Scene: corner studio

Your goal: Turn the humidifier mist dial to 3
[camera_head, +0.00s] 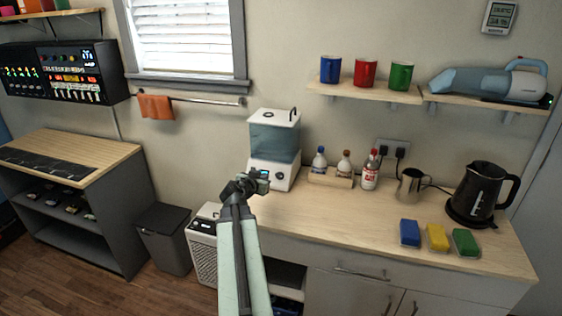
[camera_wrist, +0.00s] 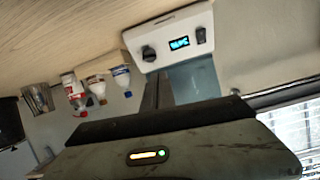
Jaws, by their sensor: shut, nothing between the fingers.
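The humidifier (camera_head: 274,143) stands on the counter against the wall, with a white base and lid and a blue-tinted tank. In the wrist view, its white front panel (camera_wrist: 165,30) appears upside down. The panel carries a dark round dial (camera_wrist: 148,53), a lit cyan display (camera_wrist: 180,43) and a small dark control (camera_wrist: 201,35). The dial's setting and the display's reading are too small to tell. My gripper (camera_head: 264,182) is in front of the humidifier's base and hides part of it in the head view. Its narrow fingers (camera_wrist: 158,82) are shut and empty, pointing toward the panel near the dial.
A wooden rack (camera_head: 330,179) with bottles stands right of the humidifier, with a red-capped bottle (camera_head: 370,170) beside it. A metal pitcher (camera_head: 411,186), sponges (camera_head: 437,237) and a black kettle (camera_head: 481,192) are farther right. The counter's front middle (camera_head: 340,220) is clear.

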